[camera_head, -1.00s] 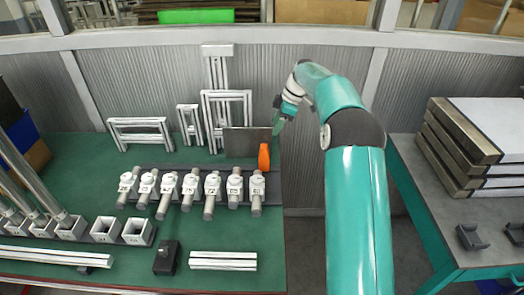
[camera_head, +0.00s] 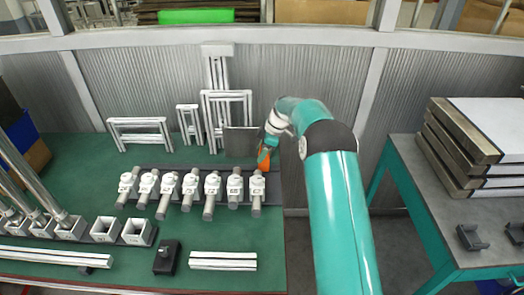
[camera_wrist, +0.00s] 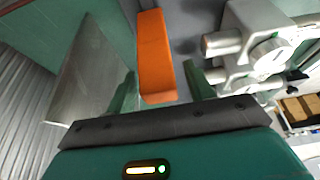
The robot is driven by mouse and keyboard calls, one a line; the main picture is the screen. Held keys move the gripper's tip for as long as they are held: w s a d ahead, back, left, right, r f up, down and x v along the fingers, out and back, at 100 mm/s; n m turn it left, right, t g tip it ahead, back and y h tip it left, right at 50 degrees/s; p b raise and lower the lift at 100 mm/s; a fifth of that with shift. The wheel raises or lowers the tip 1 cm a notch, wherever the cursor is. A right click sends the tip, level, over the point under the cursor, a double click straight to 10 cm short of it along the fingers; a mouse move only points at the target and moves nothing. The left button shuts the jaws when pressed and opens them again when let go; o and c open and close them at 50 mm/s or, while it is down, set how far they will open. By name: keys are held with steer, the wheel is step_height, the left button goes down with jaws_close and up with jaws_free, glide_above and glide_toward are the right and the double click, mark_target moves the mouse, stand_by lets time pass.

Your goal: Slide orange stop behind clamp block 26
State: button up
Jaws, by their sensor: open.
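The orange stop (camera_head: 264,160) stands at the right end of the dark rail, behind the rightmost clamp block. My gripper (camera_head: 268,148) is down at it. In the wrist view, the orange stop (camera_wrist: 155,58) lies between my two open green fingers (camera_wrist: 160,88), with a visible gap on the right. Whether the left finger touches it I cannot tell. The leftmost white clamp block (camera_head: 127,182) seems to carry the number 26, but its digits are small. Other similar clamp blocks stand in a row between it and the stop.
A grey upright plate (camera_head: 241,141) stands just behind the stop; it is close to my left finger in the wrist view (camera_wrist: 90,70). Metal frames (camera_head: 142,132) stand at the back. A black box (camera_head: 167,257) and bars (camera_head: 223,260) lie in front. Green table (camera_head: 255,230) is bare at front right.

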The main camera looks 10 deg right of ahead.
jaws_close()
steer(key=shift+a, duration=0.15)
